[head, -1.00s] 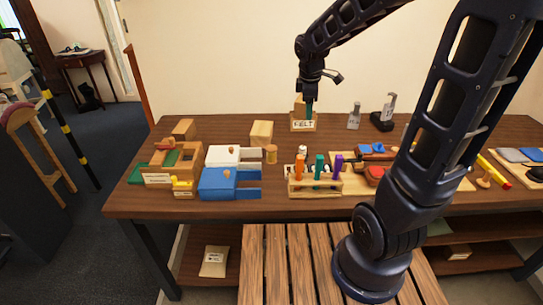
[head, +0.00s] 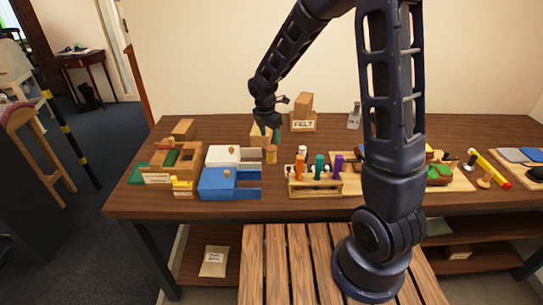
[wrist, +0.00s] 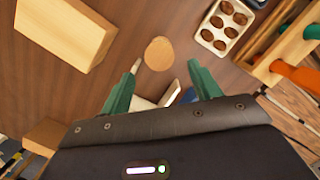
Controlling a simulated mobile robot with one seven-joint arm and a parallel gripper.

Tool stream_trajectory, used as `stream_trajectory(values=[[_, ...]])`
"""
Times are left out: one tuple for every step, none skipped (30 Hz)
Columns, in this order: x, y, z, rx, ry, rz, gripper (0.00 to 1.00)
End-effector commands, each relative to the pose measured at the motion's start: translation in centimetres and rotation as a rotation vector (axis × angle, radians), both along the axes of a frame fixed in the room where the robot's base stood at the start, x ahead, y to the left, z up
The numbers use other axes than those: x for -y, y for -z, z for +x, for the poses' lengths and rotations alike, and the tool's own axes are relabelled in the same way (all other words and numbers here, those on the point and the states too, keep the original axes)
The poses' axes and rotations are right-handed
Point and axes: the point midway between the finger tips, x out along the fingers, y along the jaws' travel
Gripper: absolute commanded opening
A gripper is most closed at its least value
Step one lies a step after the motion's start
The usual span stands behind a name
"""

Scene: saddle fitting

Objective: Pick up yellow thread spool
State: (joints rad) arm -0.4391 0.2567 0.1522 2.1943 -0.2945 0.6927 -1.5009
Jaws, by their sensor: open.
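The yellow thread spool (head: 271,155) stands upright on the table, right of the white box. In the wrist view its round wooden top (wrist: 160,53) shows just beyond the fingertips, roughly centred between them. My gripper (head: 270,133) is above the spool in the head view, pointing down, with its green fingers apart. In the wrist view my gripper (wrist: 160,77) is open with nothing between its fingers. It does not appear to touch the spool.
A wooden block (head: 261,132) stands close behind the spool. A white box (head: 225,155) and a blue box (head: 222,183) are to its left. A rack (head: 315,184) with coloured-handled tools is at front right.

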Motion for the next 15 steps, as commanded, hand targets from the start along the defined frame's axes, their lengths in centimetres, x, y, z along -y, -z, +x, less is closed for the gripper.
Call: stream_trajectory(values=[[0.0,0.7,0.1,-0.002,-0.001,0.000,0.62],[0.1,1.1,0.1,-0.001,-0.001,-0.001,0.62],[0.1,1.6,0.2,-0.001,-0.001,-0.001,0.62],[0.2,1.9,0.2,-0.001,-0.001,-0.001,0.62],[0.2,2.1,0.2,0.000,-0.001,0.000,0.62],[0.2,2.3,0.3,0.000,-0.001,0.000,0.62],[0.2,2.4,0.3,0.001,0.000,-0.001,0.62],[0.3,2.5,0.3,0.001,0.000,-0.001,0.62],[0.3,2.7,0.3,0.001,0.000,-0.001,0.62],[0.3,2.9,0.3,0.000,0.000,0.000,0.62],[0.3,3.1,0.3,0.000,0.000,0.000,0.62],[0.3,3.6,0.3,-0.001,0.000,-0.001,0.62],[0.4,4.0,0.4,-0.001,0.000,-0.001,0.62],[0.4,4.4,0.4,-0.002,0.001,-0.002,0.62],[0.4,5.0,0.4,-0.001,0.000,-0.001,0.62]])
